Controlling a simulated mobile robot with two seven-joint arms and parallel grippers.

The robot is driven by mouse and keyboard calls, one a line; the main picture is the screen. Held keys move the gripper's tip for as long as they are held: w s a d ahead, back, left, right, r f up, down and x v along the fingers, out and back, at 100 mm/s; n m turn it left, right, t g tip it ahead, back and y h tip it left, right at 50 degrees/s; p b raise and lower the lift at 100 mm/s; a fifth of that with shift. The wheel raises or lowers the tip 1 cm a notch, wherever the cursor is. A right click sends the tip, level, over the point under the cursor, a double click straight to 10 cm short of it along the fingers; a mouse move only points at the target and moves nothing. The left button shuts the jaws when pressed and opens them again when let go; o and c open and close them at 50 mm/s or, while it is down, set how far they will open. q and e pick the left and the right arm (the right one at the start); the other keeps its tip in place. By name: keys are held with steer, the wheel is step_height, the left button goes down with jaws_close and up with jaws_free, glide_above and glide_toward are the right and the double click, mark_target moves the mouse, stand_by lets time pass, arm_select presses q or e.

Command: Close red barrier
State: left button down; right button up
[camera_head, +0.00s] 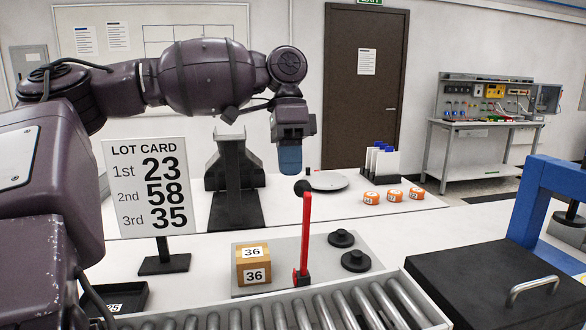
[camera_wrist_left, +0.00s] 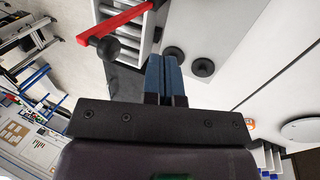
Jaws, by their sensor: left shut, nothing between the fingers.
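The red barrier (camera_head: 305,236) is a thin red arm with a black ball at its tip. It stands upright at the far edge of the roller conveyor, to the right of a box marked 36 (camera_head: 254,264). My left gripper (camera_head: 290,160) points down above and behind the barrier's tip, apart from it. Its blue fingers are shut and empty. In the left wrist view the red barrier (camera_wrist_left: 118,22) lies left of the shut fingers (camera_wrist_left: 163,78), with its black ball (camera_wrist_left: 108,47) nearest to them. My right gripper is not in view.
The roller conveyor (camera_head: 275,316) runs along the front. Two black knobs (camera_head: 342,238) stand right of the barrier. A lot card (camera_head: 152,187) stands left. A black lidded box (camera_head: 490,285) and blue frame (camera_head: 540,200) are at right. Orange-and-white items (camera_head: 394,195) sit further back.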

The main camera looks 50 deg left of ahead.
arm_select(q)
steer(key=d, duration=0.1)
steer(key=s+d, duration=0.1)
steer(key=d, duration=0.1)
steer(key=shift+s+d+f, duration=0.15)
steer(key=shift+s, duration=0.2)
